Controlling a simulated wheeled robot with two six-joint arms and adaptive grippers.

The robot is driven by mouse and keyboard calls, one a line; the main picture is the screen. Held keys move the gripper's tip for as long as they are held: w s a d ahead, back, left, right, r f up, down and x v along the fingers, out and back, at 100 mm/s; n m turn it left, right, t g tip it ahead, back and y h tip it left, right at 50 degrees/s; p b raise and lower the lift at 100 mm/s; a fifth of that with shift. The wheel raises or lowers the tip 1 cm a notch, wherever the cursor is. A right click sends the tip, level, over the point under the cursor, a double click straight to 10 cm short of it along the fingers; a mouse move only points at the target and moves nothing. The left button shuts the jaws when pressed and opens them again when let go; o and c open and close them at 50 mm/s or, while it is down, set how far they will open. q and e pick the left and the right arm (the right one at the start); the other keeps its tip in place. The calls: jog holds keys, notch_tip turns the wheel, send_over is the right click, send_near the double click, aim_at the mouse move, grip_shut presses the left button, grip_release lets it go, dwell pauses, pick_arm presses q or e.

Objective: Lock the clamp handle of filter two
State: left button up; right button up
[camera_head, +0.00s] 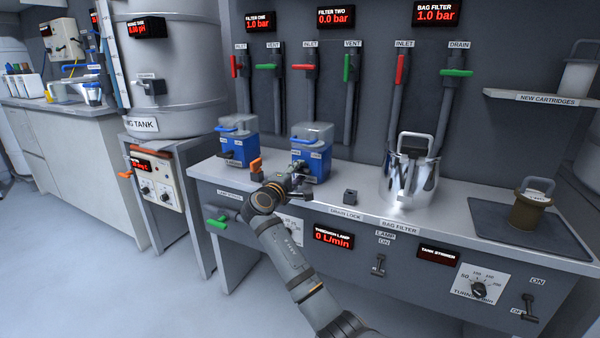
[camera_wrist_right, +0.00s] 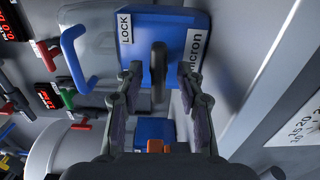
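Filter two (camera_head: 311,160) is a blue box with a clear top and a blue loop handle, standing on the bench under the FILTER TWO display. My right gripper (camera_head: 297,178) is at its front face. In the right wrist view, the filter's blue face (camera_wrist_right: 187,32) carries a LOCK label. A dark grey lever (camera_wrist_right: 158,55), seemingly the clamp handle, stands out from that face. The fingers of my right gripper (camera_wrist_right: 157,85) are apart on either side of the lever, with gaps visible. The blue loop handle (camera_wrist_right: 73,58) is left of the fingers. My left gripper is not in view.
Filter one (camera_head: 238,150) stands to the left, with an orange valve handle (camera_head: 255,166) near my right wrist. A small dark block (camera_head: 350,197) and a shiny steel bag filter (camera_head: 407,180) stand to the right. Pipes with red and green valves rise behind.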

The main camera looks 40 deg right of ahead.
jog(key=v, duration=1)
jog(key=shift+a, duration=0.35)
jog(key=shift+s, duration=0.1)
